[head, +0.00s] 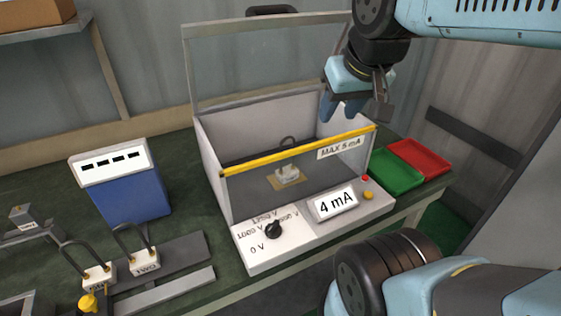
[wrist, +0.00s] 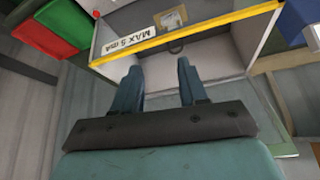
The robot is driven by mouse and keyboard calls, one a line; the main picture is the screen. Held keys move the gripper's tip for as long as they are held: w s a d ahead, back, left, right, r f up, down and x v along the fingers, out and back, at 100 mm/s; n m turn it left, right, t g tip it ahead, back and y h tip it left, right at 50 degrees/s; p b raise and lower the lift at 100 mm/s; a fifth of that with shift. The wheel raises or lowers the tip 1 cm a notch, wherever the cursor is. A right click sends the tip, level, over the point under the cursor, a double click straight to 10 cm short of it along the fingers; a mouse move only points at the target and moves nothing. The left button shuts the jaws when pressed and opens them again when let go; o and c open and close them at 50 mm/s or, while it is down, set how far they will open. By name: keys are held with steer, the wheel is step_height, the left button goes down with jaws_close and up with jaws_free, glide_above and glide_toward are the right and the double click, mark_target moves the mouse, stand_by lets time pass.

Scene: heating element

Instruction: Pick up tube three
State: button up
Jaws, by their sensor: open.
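A small white block with a black loop handle (head: 288,173) sits on a tan plate inside the clear-fronted test box (head: 207,150). Its label is not readable, so I cannot tell if it is tube three. Two similar white blocks stand at the lower left: one marked TWO (head: 146,263) and another (head: 98,276) whose label is unclear. My gripper (head: 341,108) is open and empty, above the right part of the box near its yellow front edge. In the wrist view, my open fingers (wrist: 158,70) point toward the box, with nothing between them.
The box's clear lid (head: 270,60) is raised. Its front panel has a dial (head: 273,229) and a display reading 4 mA (head: 335,202). Green (head: 396,172) and red (head: 420,156) trays lie right of it. A blue and white unit (head: 120,185) stands left.

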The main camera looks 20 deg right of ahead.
steer(key=shift+o, duration=0.3)
steer(key=shift+o, duration=1.6)
steer(key=shift+w, duration=0.3)
steer(key=shift+o, duration=1.3)
steer(key=w+d+f+m+g+y, duration=0.1)
steer(key=w+f+m+g, duration=0.3)
steer(key=w, duration=0.7)
step_height(320, 180, down, 2)
steer(key=m+y, duration=0.1)
steer(key=m, duration=0.2)
steer(key=shift+w+d, duration=0.15)
steer(key=shift+w, duration=0.15)
steer(key=w+d+f+m+g+y, duration=0.2)
steer(key=w+d+f+m+g, duration=0.1)
steer(key=w+f+m, duration=0.65)
steer(key=shift+n, duration=0.85)
steer(key=x, duration=1)
steer(key=w+x, duration=0.1)
steer(key=x, duration=0.4)
steer(key=shift+d+f, duration=0.2)
steer(key=shift+f, duration=0.2)
